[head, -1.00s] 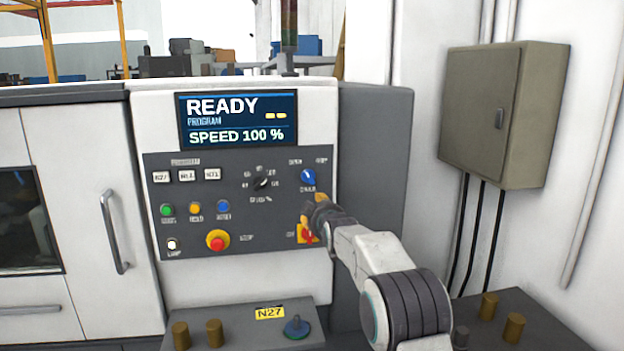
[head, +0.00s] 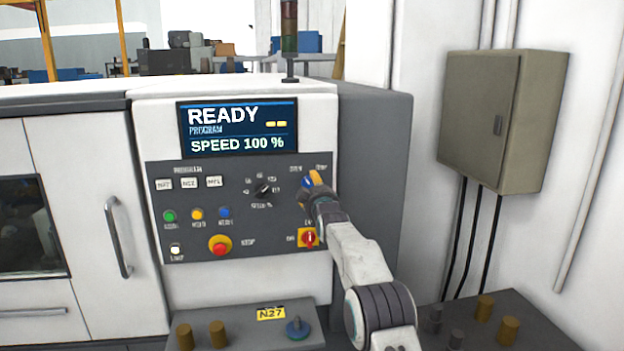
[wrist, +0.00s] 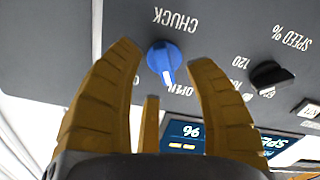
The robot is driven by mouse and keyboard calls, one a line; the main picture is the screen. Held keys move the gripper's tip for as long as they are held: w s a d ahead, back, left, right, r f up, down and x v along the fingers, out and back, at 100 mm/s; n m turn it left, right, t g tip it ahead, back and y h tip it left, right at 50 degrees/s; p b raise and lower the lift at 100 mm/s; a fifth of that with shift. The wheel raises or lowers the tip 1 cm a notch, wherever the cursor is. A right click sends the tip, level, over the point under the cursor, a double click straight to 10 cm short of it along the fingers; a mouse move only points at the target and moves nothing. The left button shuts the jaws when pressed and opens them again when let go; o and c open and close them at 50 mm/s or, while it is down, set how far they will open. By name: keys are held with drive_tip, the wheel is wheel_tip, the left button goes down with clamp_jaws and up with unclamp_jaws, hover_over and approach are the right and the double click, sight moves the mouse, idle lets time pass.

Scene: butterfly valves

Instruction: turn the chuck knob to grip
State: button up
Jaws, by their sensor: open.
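The blue chuck knob (wrist: 163,60) is on the dark panel, under the label CHUCK, which reads upside down in the wrist view. Its pale pointer is turned toward the word OPEN. The GRIP label is not readable there. My gripper (wrist: 165,55) is open, with orange fingers on either side of the knob and a gap to it on each side. I cannot tell how far the fingertips are from the panel. In the head view my gripper (head: 314,184) is at the knob (head: 306,182) and partly covers it.
The black speed knob (head: 263,190) is left of the chuck knob. The red main switch (head: 309,238) is just below my gripper. A red stop button (head: 220,246) and several coloured buttons are farther left. The display (head: 238,128) reads READY.

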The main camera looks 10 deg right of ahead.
drive_tip(key=shift+w+r+p, duration=0.1)
drive_tip(key=shift+w+p, duration=0.75)
drive_tip(key=shift+p, duration=0.2)
clamp_jaws()
